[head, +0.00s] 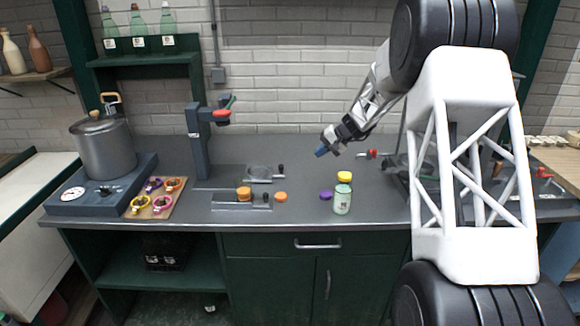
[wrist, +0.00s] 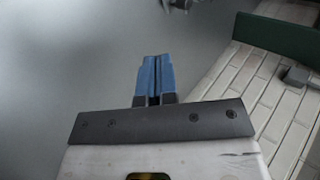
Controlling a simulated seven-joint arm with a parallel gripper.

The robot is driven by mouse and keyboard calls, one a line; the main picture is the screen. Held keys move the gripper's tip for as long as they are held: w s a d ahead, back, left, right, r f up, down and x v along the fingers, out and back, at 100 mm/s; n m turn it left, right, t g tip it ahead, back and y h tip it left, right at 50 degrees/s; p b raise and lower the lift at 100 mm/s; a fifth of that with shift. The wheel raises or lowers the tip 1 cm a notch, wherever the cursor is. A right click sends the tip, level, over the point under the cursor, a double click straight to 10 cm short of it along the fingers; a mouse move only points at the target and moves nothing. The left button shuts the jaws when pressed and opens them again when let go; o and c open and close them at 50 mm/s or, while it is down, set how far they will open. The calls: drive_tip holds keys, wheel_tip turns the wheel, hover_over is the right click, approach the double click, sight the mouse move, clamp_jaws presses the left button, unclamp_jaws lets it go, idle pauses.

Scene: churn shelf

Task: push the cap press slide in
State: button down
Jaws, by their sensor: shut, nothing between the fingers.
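The cap press (head: 196,145) is a dark upright stand on the counter, left of centre, with a red-tipped lever at its top. Low to its right is a flat metal tray (head: 232,206) with an orange cap on it and a black knob at its right. Behind that is a grey plate (head: 262,179) with another black knob. I cannot tell for sure which of these is the slide. My gripper (head: 321,152) is above the counter, right of and apart from both. Its blue fingers (wrist: 155,62) are shut and empty in the wrist view.
A jar with a yellow lid (head: 342,199) stands near the front edge, beside a purple cap (head: 326,195). A loose orange cap (head: 281,197) lies right of the tray. A board of coloured rings (head: 157,209) and a pot (head: 103,148) are left. The counter below my gripper looks clear.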

sight(258, 174)
drive_tip(key=shift+a, duration=0.1)
drive_tip(key=x, duration=0.9)
drive_tip(key=shift+a+f, duration=0.3)
drive_tip(key=shift+w+a, duration=0.2)
drive_tip(key=shift+a, duration=0.9)
drive_tip(key=shift+w+a+f, duration=0.1)
drive_tip(key=shift+w+a, duration=0.05)
drive_tip(key=shift+a, duration=0.75)
drive_tip(key=a, duration=1.2)
drive_tip(key=shift+a, duration=0.4)
